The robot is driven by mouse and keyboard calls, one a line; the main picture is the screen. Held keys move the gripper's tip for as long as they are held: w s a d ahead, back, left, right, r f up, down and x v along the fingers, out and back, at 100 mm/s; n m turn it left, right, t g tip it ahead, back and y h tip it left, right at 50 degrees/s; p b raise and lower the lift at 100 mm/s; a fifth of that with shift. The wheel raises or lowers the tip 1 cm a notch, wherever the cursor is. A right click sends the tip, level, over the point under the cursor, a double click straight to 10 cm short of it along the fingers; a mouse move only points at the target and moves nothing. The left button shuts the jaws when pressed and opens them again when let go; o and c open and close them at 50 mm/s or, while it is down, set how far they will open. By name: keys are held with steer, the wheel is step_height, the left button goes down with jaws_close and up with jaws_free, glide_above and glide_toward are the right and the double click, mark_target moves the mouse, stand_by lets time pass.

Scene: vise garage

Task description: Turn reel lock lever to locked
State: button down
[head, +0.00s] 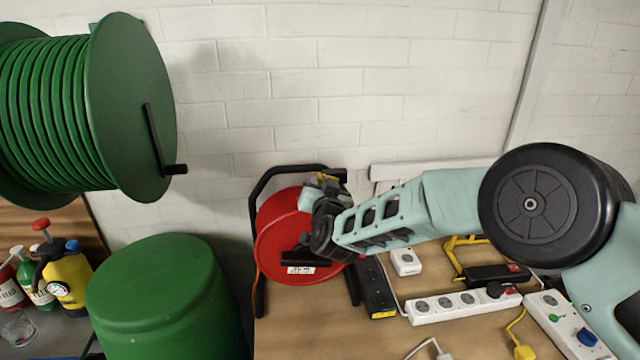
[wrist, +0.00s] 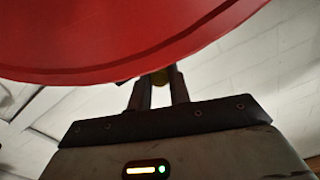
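The cable reel has a red disc (head: 283,238) in a black tubular frame (head: 256,205) on the wooden bench. My gripper (head: 328,183) is at the upper right of the red disc, in front of the frame's top corner. A small yellow part (head: 331,181), perhaps the lock lever, shows at my fingers. In the wrist view the red disc (wrist: 120,35) fills the top. The lever's full shape and setting are hidden.
A white power strip (head: 462,305), a black and yellow box (head: 376,288) and a white socket block (head: 405,262) lie right of the reel. A large green reel (head: 135,105) hangs upper left above a green drum (head: 160,295). A yellow sprayer (head: 66,272) stands far left.

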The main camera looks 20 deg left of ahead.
steer(key=shift+f+m+b, duration=0.1)
steer(key=shift+m+b, duration=0.3)
steer(key=shift+b, duration=0.55)
steer(key=w+d+r+m+b, duration=0.1)
steer(key=m+b, duration=0.3)
steer(key=b, duration=0.3)
steer(key=d+r+m+b, duration=0.1)
steer(key=m+b, duration=0.3)
steer(key=b, duration=0.3)
steer(key=w+d+r+m+b, duration=0.1)
steer(key=d+m+b, duration=0.1)
steer(key=m+b, duration=0.3)
steer(key=shift+w+d+b, duration=0.1)
steer(key=shift+w+b, duration=0.2)
steer(key=shift+b, duration=0.65)
steer(key=shift+r, duration=0.1)
steer(key=c, duration=1.3)
jaws_free()
